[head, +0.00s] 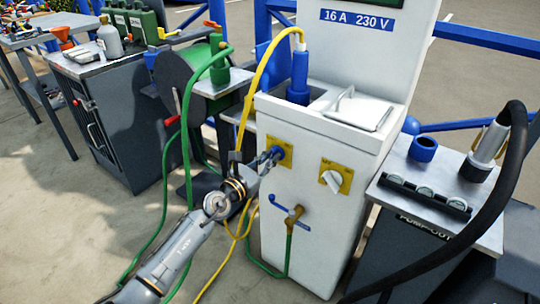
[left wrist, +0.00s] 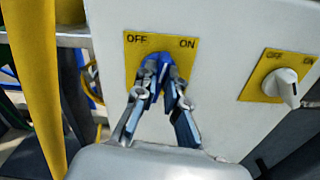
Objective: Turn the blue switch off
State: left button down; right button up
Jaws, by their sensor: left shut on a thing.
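The blue switch (head: 278,151) sits on a yellow plate (head: 287,160) on the front of the white pedestal (head: 330,180). My left gripper (head: 268,158) comes in from the left and is shut on it. In the left wrist view the blue switch (left wrist: 156,72) shows between the two fingers (left wrist: 162,75). The plate (left wrist: 135,60) there reads OFF at left and ON at right. The fingers cover much of the switch, and I cannot tell which mark it points to. My right gripper is not in view.
A white switch (head: 331,181) on another yellow plate is to the right. A blue-handled tap (head: 293,212) with a green hose is below. A yellow cable (head: 262,75) hangs close to my left gripper. A pump-out cabinet (head: 430,190) with a black hose stands at right.

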pick_arm(q)
jog(key=n+p, duration=0.1)
jog(key=n, duration=0.2)
jog(key=shift+n, duration=0.4)
jog(key=shift+w+a+f+n+p, duration=0.15)
jog(key=shift+n+p, duration=0.5)
jog(key=shift+n, duration=1.25)
jog(key=shift+a+n+p, duration=0.1)
jog(key=shift+n+p, duration=0.5)
jog(key=shift+n, duration=1.3)
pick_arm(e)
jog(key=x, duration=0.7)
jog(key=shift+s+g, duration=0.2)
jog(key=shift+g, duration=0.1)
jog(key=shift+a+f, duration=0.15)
pick_arm(q)
jog(key=c, duration=1.4)
grip_release()
